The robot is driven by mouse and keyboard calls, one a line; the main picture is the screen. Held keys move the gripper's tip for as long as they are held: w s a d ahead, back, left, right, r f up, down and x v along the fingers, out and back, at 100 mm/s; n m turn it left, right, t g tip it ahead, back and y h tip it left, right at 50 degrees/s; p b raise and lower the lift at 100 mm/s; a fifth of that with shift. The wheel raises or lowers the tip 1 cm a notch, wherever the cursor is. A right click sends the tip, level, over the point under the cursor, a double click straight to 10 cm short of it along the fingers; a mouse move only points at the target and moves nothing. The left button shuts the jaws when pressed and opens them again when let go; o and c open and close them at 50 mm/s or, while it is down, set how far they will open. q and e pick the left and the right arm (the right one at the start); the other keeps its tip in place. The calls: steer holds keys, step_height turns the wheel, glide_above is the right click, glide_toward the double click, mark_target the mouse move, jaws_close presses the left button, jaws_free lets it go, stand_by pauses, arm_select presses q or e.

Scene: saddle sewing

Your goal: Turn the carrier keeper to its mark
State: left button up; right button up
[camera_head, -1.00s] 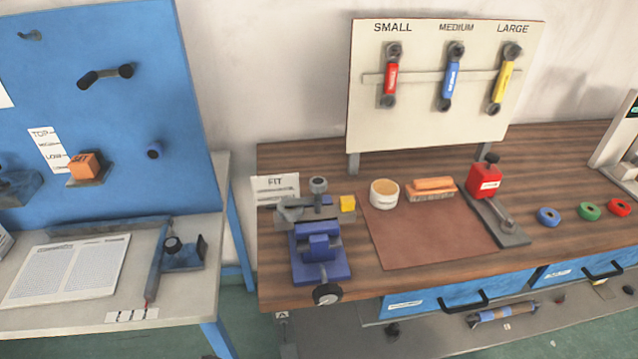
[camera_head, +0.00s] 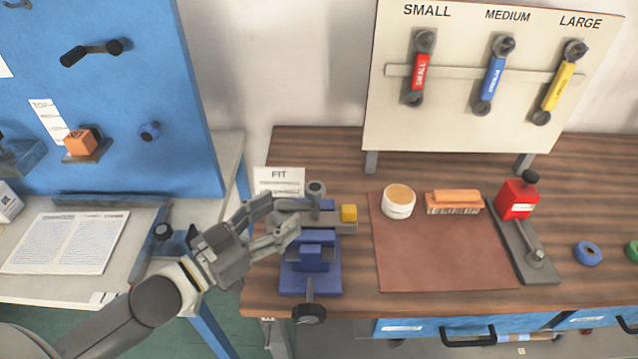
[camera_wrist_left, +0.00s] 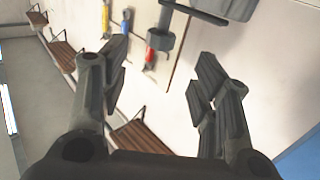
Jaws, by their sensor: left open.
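A blue vise (camera_head: 312,280) stands at the bench's left front corner with a grey metal carrier (camera_head: 343,227) across its top. An upright grey round-headed post (camera_head: 316,190) and a yellow block (camera_head: 349,213) are on the carrier. I cannot tell for certain which part is the keeper, and no mark is legible. My left gripper (camera_head: 286,216) is open at the left of the carrier, its fingers pointing at the post. In the left wrist view the post (camera_wrist_left: 163,38) shows beyond the open, empty fingers. Contact is not visible. My right gripper is not in view.
A FIT card (camera_head: 279,181) stands behind the vise. A brown mat (camera_head: 440,250) to the right has a round tub (camera_head: 398,203) and an orange-topped brush (camera_head: 454,202) at its back edge. A red tool (camera_head: 517,200) stands beside it. The wrench board (camera_head: 480,130) is behind.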

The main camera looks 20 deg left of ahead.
mark_target(307, 194)
arm_select(q)
steer(key=shift+x, duration=1.05)
steer(key=shift+p+x, duration=0.4)
steer(key=shift+x, duration=0.35)
steer(key=p+x, duration=0.1)
steer(key=x, duration=0.4)
steer(key=shift+w+d+f+p, duration=0.1)
steer(key=shift+w+d+p, duration=0.2)
steer(key=shift+w, duration=0.25)
jaws_close()
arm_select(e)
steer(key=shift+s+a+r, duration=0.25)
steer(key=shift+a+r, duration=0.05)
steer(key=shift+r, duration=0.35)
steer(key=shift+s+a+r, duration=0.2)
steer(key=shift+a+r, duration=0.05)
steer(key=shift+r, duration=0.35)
